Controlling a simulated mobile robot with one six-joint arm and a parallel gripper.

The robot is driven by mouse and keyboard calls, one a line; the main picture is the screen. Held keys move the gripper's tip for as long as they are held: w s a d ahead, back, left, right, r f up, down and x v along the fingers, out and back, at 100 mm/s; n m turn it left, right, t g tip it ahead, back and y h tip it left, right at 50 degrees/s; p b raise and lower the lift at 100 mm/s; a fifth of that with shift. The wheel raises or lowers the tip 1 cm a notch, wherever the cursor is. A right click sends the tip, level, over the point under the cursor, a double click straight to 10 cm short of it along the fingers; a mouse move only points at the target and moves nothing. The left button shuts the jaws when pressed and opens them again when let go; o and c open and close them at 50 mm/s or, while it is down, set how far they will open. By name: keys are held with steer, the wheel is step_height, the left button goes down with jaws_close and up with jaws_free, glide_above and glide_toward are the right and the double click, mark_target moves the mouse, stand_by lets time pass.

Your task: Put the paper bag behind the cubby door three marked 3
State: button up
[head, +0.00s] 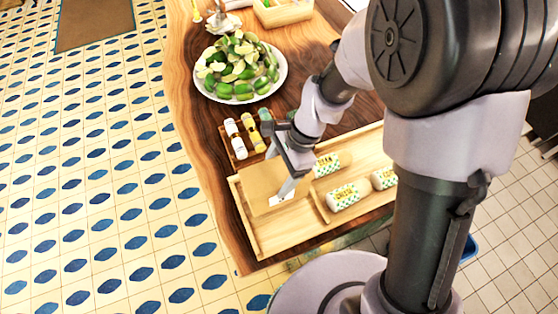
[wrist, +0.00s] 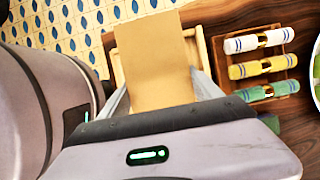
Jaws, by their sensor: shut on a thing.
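The paper bag (head: 262,184) is plain brown and lies over the left compartment of a light wooden tray on the counter. My gripper (head: 290,190) reaches down to the bag's right side and is shut on it. In the wrist view the bag (wrist: 153,60) stands out ahead between the fingers of my gripper (wrist: 160,98), covering much of the tray behind it. I cannot tell whether the bag still touches the tray. No cubby door marked 3 shows in either view.
The wooden tray (head: 241,218) holds several wrapped packages (head: 347,195) on its right side. Behind it are a small rack of rolled cloths (head: 236,139) and a plate of green and pale produce (head: 240,68). Open tiled floor (head: 100,190) lies left of the wooden counter.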

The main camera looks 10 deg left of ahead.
steer(key=shift+s+f, duration=0.2)
steer(key=shift+f, duration=0.85)
steer(key=shift+w+f, duration=0.1)
steer(key=shift+f, duration=0.25)
steer(key=shift+w, duration=0.1)
steer(key=shift+b, duration=0.3)
steer(key=o, duration=1.3)
steer(key=shift+f, duration=0.15)
steer(key=o, duration=0.5)
